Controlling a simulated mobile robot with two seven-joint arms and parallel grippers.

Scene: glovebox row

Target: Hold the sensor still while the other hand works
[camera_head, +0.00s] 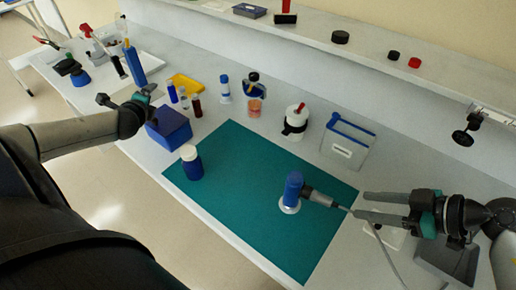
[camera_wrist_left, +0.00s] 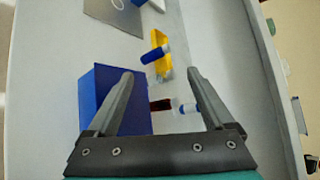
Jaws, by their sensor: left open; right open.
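The sensor (camera_head: 292,188), a blue cylinder with a white round base, stands upright on the teal mat (camera_head: 240,160). A grey plug (camera_head: 318,198) sits against its right side, and its thin end points toward my right gripper (camera_head: 360,204). The right gripper is open, with its fingertips just right of the plug; I cannot tell whether they touch the cable. My left gripper (camera_head: 124,96) is open and empty, far left of the sensor, above the blue box (camera_head: 170,130). In the left wrist view, the left gripper (camera_wrist_left: 160,72) shows spread fingers near the blue box (camera_wrist_left: 95,95). No gripper holds the sensor.
Several vials (camera_head: 184,98) and a yellow tray (camera_head: 187,83) stand behind the blue box. A white bottle (camera_head: 296,122) and a blue-edged clear container (camera_head: 347,142) stand behind the mat. A grey cable (camera_head: 385,250) runs along the right.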

